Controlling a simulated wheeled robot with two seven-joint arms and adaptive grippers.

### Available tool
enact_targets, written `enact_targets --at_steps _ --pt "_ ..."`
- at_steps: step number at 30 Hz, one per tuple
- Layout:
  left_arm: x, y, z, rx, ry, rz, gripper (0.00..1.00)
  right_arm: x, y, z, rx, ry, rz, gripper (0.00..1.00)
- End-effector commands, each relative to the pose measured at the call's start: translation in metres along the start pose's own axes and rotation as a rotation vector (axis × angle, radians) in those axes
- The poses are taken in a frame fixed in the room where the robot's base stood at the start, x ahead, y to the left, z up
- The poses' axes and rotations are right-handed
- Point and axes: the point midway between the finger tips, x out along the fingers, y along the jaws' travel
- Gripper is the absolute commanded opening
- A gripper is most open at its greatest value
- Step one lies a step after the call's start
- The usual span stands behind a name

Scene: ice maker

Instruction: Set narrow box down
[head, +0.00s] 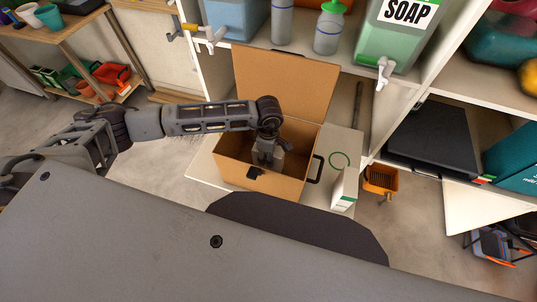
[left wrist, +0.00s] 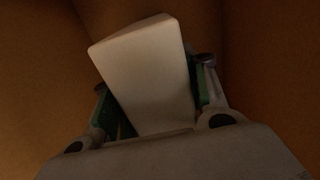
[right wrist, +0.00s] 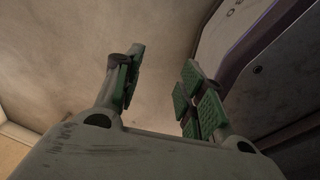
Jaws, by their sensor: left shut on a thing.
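A pale narrow box (left wrist: 148,70) sits tilted between the fingers of my left gripper (left wrist: 153,95) in the left wrist view. The gripper is shut on it. In the head view my left gripper (head: 268,156) reaches down into an open brown box (head: 235,172), and the narrow box is hidden there. Brown walls surround it in the left wrist view. Whether it touches the floor of the brown box cannot be told. My right gripper (right wrist: 163,88) is open and empty in the right wrist view; it does not show in the head view.
The brown box has a raised lid (head: 285,85) and stands on a pale low shelf (head: 205,160). A white and green carton (head: 345,188) stands to its right. Soap containers (head: 400,35) and bottles (head: 328,30) fill the shelf above. An orange bin (head: 381,180) sits further right.

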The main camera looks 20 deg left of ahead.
Motion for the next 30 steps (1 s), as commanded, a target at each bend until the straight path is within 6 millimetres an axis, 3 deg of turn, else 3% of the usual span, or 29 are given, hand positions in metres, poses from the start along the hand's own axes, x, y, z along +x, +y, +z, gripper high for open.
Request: enact_targets --at_steps 14,15,19,30 --pt "0.003 0.000 0.000 0.000 0.000 0.000 0.12 0.002 -0.015 -0.005 0.006 0.001 -0.015 0.40" --pt "0.003 0.000 0.000 0.000 0.000 0.000 0.47 0.002 -0.015 -0.006 0.007 0.002 -0.015 0.40" --pt "0.002 0.000 0.000 0.000 0.000 0.000 0.63 0.002 -0.013 -0.008 0.006 0.005 -0.013 0.40" --pt "0.002 0.000 0.000 0.000 0.000 0.000 0.66 0.001 0.003 -0.005 -0.001 0.004 0.003 0.40"
